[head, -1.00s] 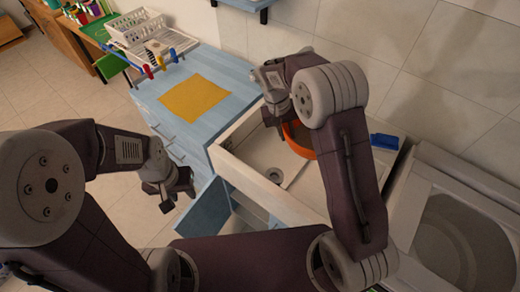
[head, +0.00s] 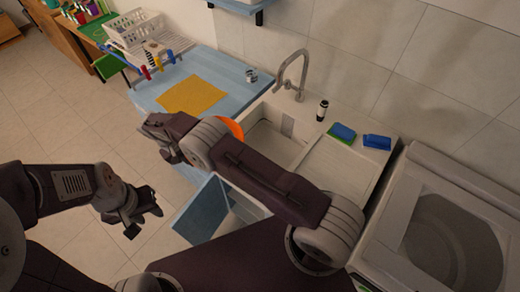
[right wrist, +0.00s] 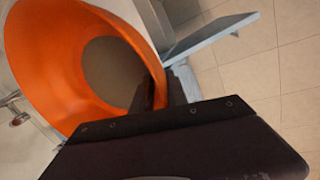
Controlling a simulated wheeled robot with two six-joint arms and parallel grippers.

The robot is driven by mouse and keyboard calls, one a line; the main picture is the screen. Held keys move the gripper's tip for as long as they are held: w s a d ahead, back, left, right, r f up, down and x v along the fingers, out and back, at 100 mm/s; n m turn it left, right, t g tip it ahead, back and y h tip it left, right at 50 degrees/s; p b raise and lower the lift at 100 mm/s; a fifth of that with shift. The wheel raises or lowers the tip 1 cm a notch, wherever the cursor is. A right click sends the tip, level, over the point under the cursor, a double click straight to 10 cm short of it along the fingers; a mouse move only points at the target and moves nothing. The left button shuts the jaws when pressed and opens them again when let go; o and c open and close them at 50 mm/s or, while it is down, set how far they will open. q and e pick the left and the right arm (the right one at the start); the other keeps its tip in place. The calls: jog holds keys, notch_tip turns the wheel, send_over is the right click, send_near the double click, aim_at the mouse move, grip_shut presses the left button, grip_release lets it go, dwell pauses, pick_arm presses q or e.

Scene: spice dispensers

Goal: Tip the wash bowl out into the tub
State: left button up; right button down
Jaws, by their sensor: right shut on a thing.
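The orange wash bowl (head: 232,128) shows only as a sliver behind my right arm in the head view, near the left end of the sink. In the right wrist view the bowl (right wrist: 45,60) is large and tilted in the picture. A grey-brown disc lies inside it; I cannot tell whether it is liquid or the bottom. My right gripper (right wrist: 172,88) is shut on its rim. The white sink basin (head: 270,140), apparently the tub, is partly hidden by my right arm. My left gripper (head: 142,217) is open and empty, low over the floor.
An open blue cupboard door (head: 203,212) stands out below the sink. A faucet (head: 292,72), a dark bottle (head: 322,111) and sponges (head: 376,141) are at the sink's back. A yellow cloth (head: 194,95) lies on the blue counter. A washing machine (head: 420,180) stands at right.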

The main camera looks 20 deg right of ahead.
jog(key=shift+s+a+f, duration=0.15)
jog(key=shift+s+f, duration=0.2)
jog(key=shift+s, duration=0.15)
jog(key=shift+s+a+f, duration=0.2)
jog(key=shift+s+a, duration=0.05)
